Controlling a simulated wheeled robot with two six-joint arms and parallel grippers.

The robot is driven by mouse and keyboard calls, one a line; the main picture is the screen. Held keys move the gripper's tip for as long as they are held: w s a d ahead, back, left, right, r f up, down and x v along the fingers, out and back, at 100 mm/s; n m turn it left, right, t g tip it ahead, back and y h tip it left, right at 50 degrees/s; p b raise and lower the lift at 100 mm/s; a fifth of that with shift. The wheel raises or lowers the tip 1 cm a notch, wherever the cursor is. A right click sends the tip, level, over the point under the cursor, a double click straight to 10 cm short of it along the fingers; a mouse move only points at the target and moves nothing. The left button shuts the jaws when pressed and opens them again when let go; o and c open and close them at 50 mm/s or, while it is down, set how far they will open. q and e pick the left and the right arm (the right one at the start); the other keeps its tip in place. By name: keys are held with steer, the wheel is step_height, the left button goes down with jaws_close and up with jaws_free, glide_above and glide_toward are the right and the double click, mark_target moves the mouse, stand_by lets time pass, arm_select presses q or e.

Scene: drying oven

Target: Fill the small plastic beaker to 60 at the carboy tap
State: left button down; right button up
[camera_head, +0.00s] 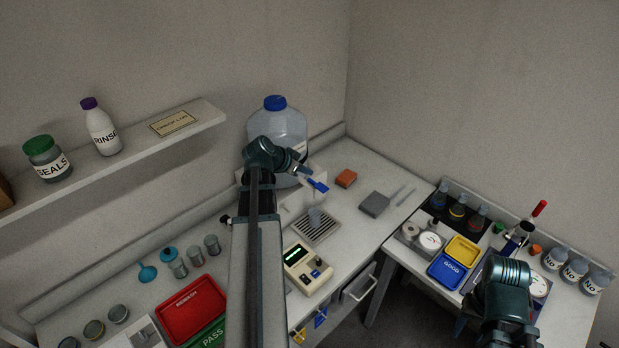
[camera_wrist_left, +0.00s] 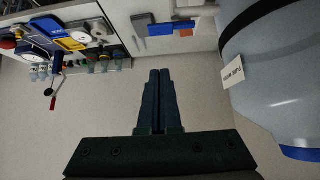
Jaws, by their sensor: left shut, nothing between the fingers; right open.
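The carboy (camera_head: 279,128), clear with a blue cap, stands on a raised stand at the back corner of the bench. Its blue tap lever (camera_head: 317,185) points out to the right. The small plastic beaker (camera_head: 315,216) stands upright on the drip grid below the tap; its level is too small to read. My left gripper (camera_head: 304,171) is shut and empty just above the tap lever. The left wrist view shows its closed fingers (camera_wrist_left: 156,95) beside the carboy (camera_wrist_left: 275,75). My right gripper (camera_head: 516,239) is open over the right table, its fingers partly hidden.
A meter with a green display (camera_head: 307,269) stands in front of the drip grid (camera_head: 330,228). An orange block (camera_head: 346,178) and a grey block (camera_head: 374,204) lie to the right. A red tray (camera_head: 190,308) and metal cups are at left. A shelf (camera_head: 205,115) holds bottles.

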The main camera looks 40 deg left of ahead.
arm_select(q)
steer(key=b, duration=0.7)
glide_above(324, 186)
steer(key=s, duration=0.3)
step_height(324, 186, down, 8)
steer(key=shift+f+b, duration=1.05)
